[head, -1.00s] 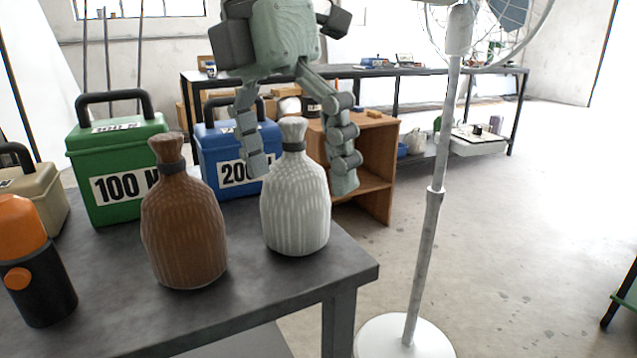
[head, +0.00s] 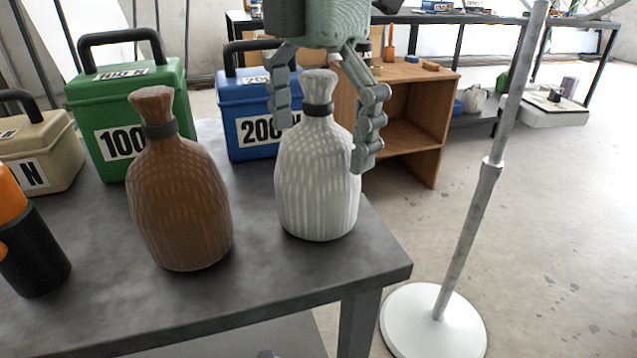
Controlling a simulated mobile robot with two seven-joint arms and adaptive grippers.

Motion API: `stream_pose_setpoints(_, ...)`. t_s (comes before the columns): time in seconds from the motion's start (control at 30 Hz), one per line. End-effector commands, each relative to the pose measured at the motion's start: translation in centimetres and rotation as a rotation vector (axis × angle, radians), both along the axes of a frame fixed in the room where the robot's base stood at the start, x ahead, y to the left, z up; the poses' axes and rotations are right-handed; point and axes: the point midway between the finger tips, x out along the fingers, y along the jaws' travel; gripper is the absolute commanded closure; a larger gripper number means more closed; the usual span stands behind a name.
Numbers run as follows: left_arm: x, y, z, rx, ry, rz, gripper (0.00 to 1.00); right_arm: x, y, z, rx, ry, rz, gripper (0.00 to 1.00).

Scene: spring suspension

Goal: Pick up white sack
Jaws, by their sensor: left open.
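The white sack (head: 316,190) stands upright near the right end of the dark table (head: 262,270). It has a pale streaked body, a dark band at the neck and a flared top. My left gripper (head: 325,140) is open and points down over it. One finger is at the left of the neck and the other is at the right, by the sack's shoulder. I cannot tell whether either finger touches it. My right gripper does not show.
A brown sack (head: 178,205) stands left of the white one. Behind are a green 100 N box (head: 125,95), a blue 200 N box (head: 245,105) and a beige box (head: 40,150). An orange-black bottle (head: 30,250) is at left. A white stand (head: 435,315) is on the floor at right.

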Motion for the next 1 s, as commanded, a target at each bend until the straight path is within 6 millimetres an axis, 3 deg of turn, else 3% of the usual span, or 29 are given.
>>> stream_pose_setpoints(0.13, -0.04, 0.03, -1.33, -0.001, 0.001, 0.0, 0.0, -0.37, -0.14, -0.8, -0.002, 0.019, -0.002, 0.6)
stream_pose_setpoints(0.37, -0.02, 0.01, -1.48, -0.002, 0.001, 0.0, 0.0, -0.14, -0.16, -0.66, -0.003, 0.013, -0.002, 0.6)
stream_pose_setpoints(1.0, -0.04, -0.01, -1.46, -0.003, 0.002, 0.0, 0.78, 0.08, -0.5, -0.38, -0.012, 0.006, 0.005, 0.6)
